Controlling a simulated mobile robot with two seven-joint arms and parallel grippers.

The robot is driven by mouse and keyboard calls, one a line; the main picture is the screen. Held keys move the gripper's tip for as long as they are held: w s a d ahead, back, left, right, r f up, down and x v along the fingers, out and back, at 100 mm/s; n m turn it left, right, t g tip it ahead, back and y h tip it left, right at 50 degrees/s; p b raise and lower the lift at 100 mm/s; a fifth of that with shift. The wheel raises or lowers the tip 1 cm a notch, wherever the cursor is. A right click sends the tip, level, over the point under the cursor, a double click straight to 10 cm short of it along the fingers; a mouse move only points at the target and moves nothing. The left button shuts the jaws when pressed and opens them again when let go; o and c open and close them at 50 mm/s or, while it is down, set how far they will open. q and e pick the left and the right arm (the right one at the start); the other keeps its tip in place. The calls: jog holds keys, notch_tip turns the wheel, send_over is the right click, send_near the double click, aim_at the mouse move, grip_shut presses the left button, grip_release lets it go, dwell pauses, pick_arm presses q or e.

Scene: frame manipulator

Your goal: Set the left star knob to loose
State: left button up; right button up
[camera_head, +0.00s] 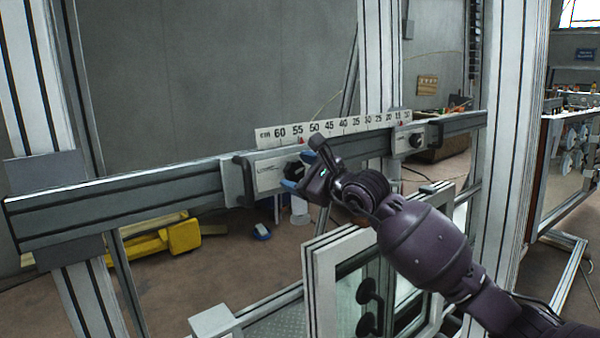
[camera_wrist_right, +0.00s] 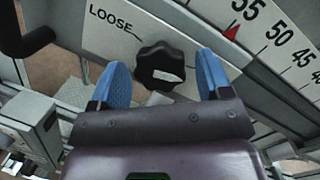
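The left star knob (camera_wrist_right: 160,66) is black with rounded lobes and a pale patch on its face. It sits on the left light-grey carriage plate (camera_head: 265,176) of the rail. The word LOOSE and a thin line are printed to its upper left in the right wrist view. My right gripper (camera_wrist_right: 163,78) is open, its blue fingertips on either side of the knob with gaps visible. In the head view my right gripper (camera_head: 296,171) is at this plate and partly hides the knob (camera_head: 291,171). My left gripper is not in view.
A white centimetre scale (camera_head: 335,127) with red markers runs along the rail (camera_head: 130,205). A second carriage (camera_head: 407,139) with a black knob (camera_head: 416,140) is to the right. Below stands a white-framed panel with black handles (camera_head: 369,291). Yellow equipment (camera_head: 184,235) lies on the floor.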

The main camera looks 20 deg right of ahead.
jog(key=c, duration=0.7)
